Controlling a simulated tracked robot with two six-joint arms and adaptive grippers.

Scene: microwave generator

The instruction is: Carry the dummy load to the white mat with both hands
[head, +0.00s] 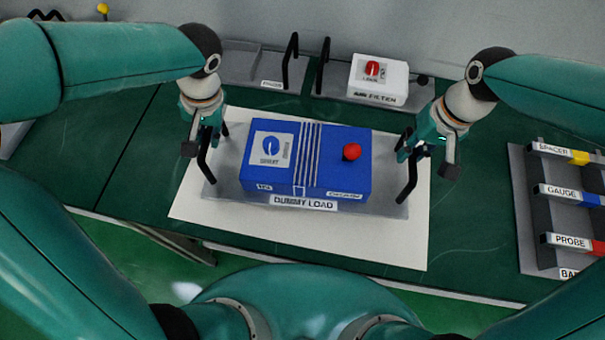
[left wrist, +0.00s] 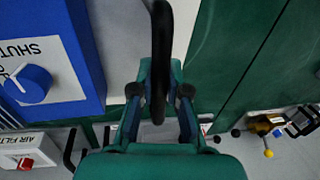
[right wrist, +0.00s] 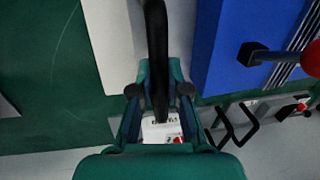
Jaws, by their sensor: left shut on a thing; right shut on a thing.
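The dummy load (head: 335,188) is a blue box with a blue knob and a red knob, on a grey base plate with a black handle at each end. It is over the white mat (head: 370,245), within its outline; I cannot tell whether it touches the mat. My left gripper (head: 207,145) is shut on the left black handle, also seen in the left wrist view (left wrist: 160,60). My right gripper (head: 425,150) is shut on the right black handle, also seen in the right wrist view (right wrist: 157,60). The blue box shows beside both grippers in the wrist views.
Behind stand a grey tray (head: 250,66) with black handles and a white filter unit (head: 378,80) with a red knob. At the right is a rack (head: 525,200) with labelled spacer, gauge and probe bars. The green table's front edge runs just before the mat.

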